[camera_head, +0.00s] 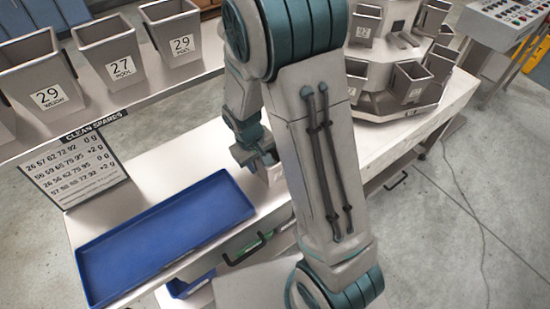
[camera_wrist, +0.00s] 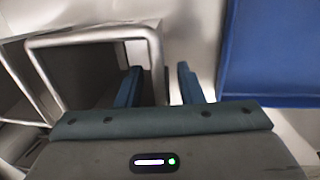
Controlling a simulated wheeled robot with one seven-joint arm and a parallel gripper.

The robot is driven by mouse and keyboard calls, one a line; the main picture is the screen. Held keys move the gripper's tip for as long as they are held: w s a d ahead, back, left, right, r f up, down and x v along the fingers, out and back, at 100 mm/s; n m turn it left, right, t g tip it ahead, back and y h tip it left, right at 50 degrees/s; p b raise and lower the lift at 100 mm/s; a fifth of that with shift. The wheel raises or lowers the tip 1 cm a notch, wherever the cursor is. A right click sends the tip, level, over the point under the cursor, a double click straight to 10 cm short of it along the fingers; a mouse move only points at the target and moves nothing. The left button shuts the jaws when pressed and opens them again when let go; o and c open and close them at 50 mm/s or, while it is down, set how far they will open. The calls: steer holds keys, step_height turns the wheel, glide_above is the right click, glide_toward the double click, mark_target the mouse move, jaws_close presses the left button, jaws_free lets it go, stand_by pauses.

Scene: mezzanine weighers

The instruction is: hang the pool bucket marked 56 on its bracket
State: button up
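My gripper (camera_head: 255,155) reaches down over the pale bench behind the blue tray. In the wrist view its two blue fingers (camera_wrist: 159,86) stand apart. A grey, open-topped metal bucket (camera_wrist: 92,42) is at the left of that view. Its right rim runs between the fingers, with the left finger over the bucket's opening and the right finger outside the wall. I cannot tell whether either finger touches it. In the head view my arm hides most of this bucket. No number 56 is readable on any bucket, and I cannot make out the bracket.
A blue tray (camera_head: 165,240) lies empty on the bench. A "CLEAN SPARES" board (camera_head: 88,168) stands at its left. Buckets marked 29 (camera_head: 45,80) and 27 (camera_head: 112,58) stand on the upper left ledge. A round weigher (camera_head: 392,75) with several buckets stands at right.

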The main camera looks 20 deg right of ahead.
steer(key=shift+f+b, duration=0.25)
steer(key=shift+b, duration=0.05)
stand_by(0.5)
jaws_close()
